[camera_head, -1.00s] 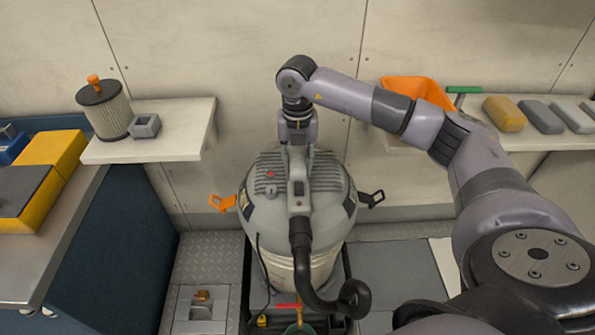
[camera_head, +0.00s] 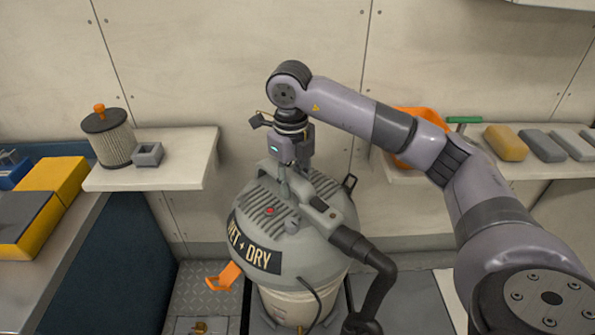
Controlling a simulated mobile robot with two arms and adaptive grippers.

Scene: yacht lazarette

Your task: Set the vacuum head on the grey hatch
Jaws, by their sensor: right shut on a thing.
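The vacuum head (camera_head: 305,215) is a grey dome with a WET + DRY label, a handle on top and a black hose (camera_head: 368,255) hanging off its right. My right gripper (camera_head: 288,175) is shut on the handle from above. The head is tilted and turned above the pale vacuum drum (camera_head: 290,303), hiding the drum's rim. A flat grey floor panel, which looks like the grey hatch (camera_head: 412,300), lies right of the drum, partly hidden by the hose. My left gripper is not in view.
The left shelf (camera_head: 190,165) holds a cartridge filter (camera_head: 110,140) and a small grey box (camera_head: 147,154). The right shelf holds an orange bin (camera_head: 408,160) and several blocks. An orange latch (camera_head: 226,275) sticks out left, low by the drum. A bench stands at far left.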

